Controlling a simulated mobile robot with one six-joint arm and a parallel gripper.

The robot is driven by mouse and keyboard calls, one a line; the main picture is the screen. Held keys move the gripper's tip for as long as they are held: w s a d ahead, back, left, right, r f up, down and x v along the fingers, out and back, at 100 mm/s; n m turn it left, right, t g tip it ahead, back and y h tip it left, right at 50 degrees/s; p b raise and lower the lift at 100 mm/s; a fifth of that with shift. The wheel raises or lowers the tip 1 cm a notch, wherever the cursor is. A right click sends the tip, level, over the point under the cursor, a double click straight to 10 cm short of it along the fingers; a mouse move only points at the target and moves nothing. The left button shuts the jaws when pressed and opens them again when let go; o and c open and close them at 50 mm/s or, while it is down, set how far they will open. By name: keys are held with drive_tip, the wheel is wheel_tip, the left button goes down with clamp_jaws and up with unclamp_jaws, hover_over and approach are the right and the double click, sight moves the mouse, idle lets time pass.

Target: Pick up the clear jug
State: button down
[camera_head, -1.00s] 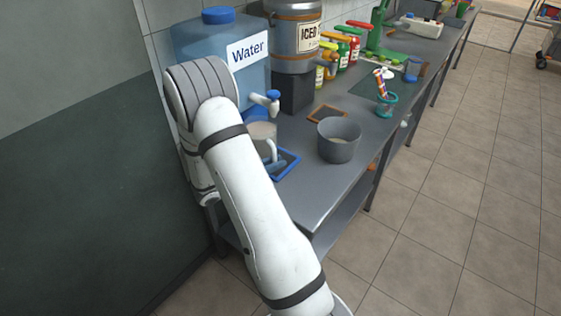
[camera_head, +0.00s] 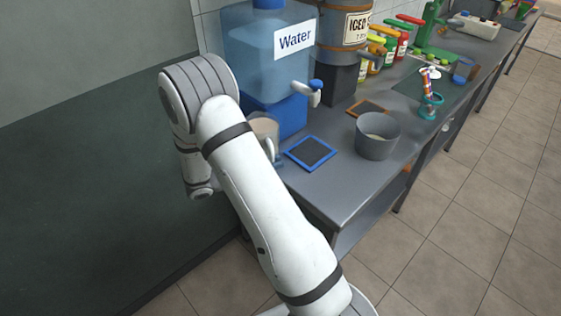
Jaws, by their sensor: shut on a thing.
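The clear jug (camera_head: 264,127) shows just behind my forearm, left of the blue-framed mat (camera_head: 310,152) and in front of the water dispenser's blue base. It looks upright, with a pale rim. My arm covers its left and lower parts. My gripper is hidden behind my arm, so its fingers cannot be made out. The jug keeps its place beside my arm as the arm shifts, which fits a hold on it. The mat is bare.
The water dispenser (camera_head: 262,55) with its tap (camera_head: 310,90) stands close behind the jug. A grey pot (camera_head: 376,138) stands right of the mat. An iced drink urn (camera_head: 342,30) and several bottles stand farther back. Floor is free right of the counter (camera_head: 335,192).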

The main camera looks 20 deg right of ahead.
drive_tip(key=a, duration=1.5)
drive_tip(key=shift+w+a, duration=0.25)
drive_tip(key=shift+w, duration=0.15)
drive_tip(key=shift+a+r, duration=0.1)
